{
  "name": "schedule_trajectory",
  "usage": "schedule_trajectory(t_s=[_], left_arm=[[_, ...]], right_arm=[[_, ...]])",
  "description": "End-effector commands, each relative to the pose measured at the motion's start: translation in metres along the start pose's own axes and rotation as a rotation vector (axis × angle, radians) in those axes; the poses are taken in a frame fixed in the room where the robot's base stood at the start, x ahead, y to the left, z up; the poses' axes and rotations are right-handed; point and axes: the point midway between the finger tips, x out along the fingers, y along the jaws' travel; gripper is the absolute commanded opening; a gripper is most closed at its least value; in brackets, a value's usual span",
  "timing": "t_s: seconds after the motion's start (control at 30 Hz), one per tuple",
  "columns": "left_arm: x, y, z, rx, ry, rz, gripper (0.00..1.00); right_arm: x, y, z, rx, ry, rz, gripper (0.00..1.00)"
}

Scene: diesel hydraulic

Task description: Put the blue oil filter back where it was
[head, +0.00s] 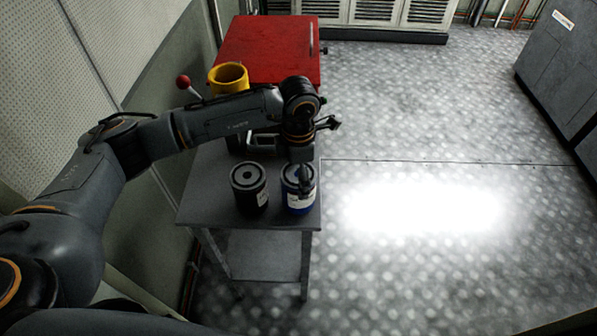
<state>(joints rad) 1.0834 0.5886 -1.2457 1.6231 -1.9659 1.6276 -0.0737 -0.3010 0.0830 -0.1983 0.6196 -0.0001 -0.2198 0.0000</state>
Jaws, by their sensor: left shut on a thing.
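The blue oil filter (297,200) stands upright at the front right corner of a small grey table (212,200), with a white label on its side. My left gripper (303,180) reaches down onto it from above and is shut on it. The filter looks to be at the tabletop; I cannot tell if its base touches. The gripper hides part of its top. My right gripper is not in view.
A black oil filter (248,188) stands just left of the blue one. Behind are a yellow cylinder (229,77), a red-knobbed lever (183,82) and a red cabinet (268,48). The metal floor (420,130) to the right is clear.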

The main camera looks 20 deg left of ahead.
Motion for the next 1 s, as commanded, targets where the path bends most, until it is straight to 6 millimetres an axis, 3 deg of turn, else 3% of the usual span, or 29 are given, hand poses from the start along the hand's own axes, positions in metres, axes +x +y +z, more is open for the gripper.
schedule_trajectory(t_s=[0.07,0.47,0.5,0.6,1.0], left_arm=[[0.002,0.001,0.001,-0.002,-0.003,0.003,0.46],[0.01,0.001,0.001,-0.002,-0.005,0.004,0.46],[0.011,0.001,0.001,-0.002,-0.002,0.003,0.81],[0.01,0.001,0.001,-0.002,-0.002,0.003,1.0],[0.008,0.001,0.001,-0.002,-0.002,0.003,1.0]], right_arm=[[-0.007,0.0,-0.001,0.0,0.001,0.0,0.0],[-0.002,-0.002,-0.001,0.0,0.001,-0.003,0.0],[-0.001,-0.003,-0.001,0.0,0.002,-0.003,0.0],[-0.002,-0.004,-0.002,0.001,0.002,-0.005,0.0],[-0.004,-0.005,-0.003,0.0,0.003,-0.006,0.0]])
